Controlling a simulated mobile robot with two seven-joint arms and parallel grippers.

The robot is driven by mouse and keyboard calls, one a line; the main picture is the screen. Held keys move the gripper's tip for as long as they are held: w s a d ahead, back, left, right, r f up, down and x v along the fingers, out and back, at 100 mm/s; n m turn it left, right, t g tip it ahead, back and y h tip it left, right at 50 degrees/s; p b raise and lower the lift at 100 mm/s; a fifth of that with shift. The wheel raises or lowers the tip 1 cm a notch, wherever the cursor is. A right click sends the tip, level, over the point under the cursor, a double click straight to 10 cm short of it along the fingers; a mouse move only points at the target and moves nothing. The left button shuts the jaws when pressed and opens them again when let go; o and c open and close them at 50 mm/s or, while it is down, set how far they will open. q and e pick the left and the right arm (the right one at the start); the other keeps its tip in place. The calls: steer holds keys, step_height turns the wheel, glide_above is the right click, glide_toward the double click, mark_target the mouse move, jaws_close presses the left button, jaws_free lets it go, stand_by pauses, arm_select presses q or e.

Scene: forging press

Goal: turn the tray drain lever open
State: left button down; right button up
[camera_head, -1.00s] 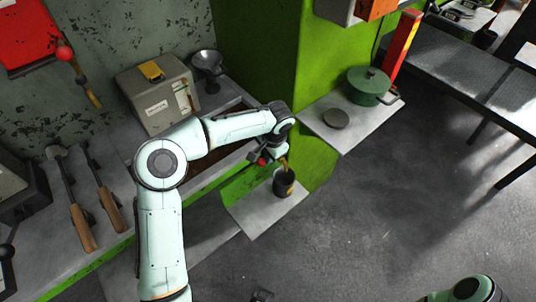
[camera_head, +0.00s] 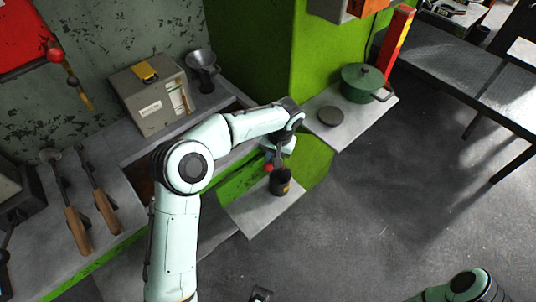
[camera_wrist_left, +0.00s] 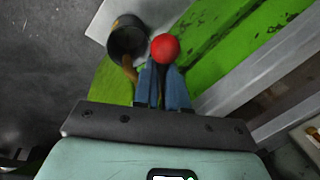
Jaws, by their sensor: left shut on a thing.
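The drain lever's red ball knob (camera_head: 268,167) shows at my left gripper (camera_head: 277,158), above a small shelf. In the left wrist view the knob (camera_wrist_left: 165,47) stands just past the tips of the two blue fingers (camera_wrist_left: 164,82), which are shut on the lever. The lever's shaft is mostly hidden by the fingers. A dark cup (camera_head: 280,181) stands on the shelf, close beside the gripper. In the left wrist view the cup (camera_wrist_left: 127,38) is left of the knob, with a brownish spout (camera_wrist_left: 130,69) at its near rim.
The small grey shelf (camera_head: 250,212) juts from the green press frame. Another ledge behind it holds a green pot (camera_head: 362,83) and a dark disc (camera_head: 330,116). Wooden-handled tools (camera_head: 78,230) lie on the left bench. The floor to the right is open.

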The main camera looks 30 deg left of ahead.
arm_select(q)
steer(key=shift+w+d+f+n+g+h+p, duration=0.1)
steer(key=shift+w+d+n+g+h+p, duration=0.35)
steer(key=shift+n+p, duration=1.1)
steer(key=shift+w+d+r+n+g+p, duration=0.15)
steer(key=shift+w+d+n+p, duration=0.5)
steer(key=shift+n, duration=1.6)
steer(key=shift+w+d+f+n+g+h+p, duration=0.15)
steer(key=shift+w+d+n+g+h+p, duration=0.35)
steer(key=shift+n+p, duration=1.1)
arm_select(e)
steer(key=w+r, duration=0.3)
steer(key=r, duration=0.5)
steer(key=shift+w+t+b, duration=0.3)
arm_select(q)
steer(key=shift+s+d+n+y, duration=0.15)
steer(key=shift+n+y, duration=0.1)
steer(key=shift+n, duration=0.15)
steer(key=c, duration=1.2)
jaws_free()
steer(key=shift+t, duration=0.3)
arm_select(e)
steer(key=shift+r, duration=0.1)
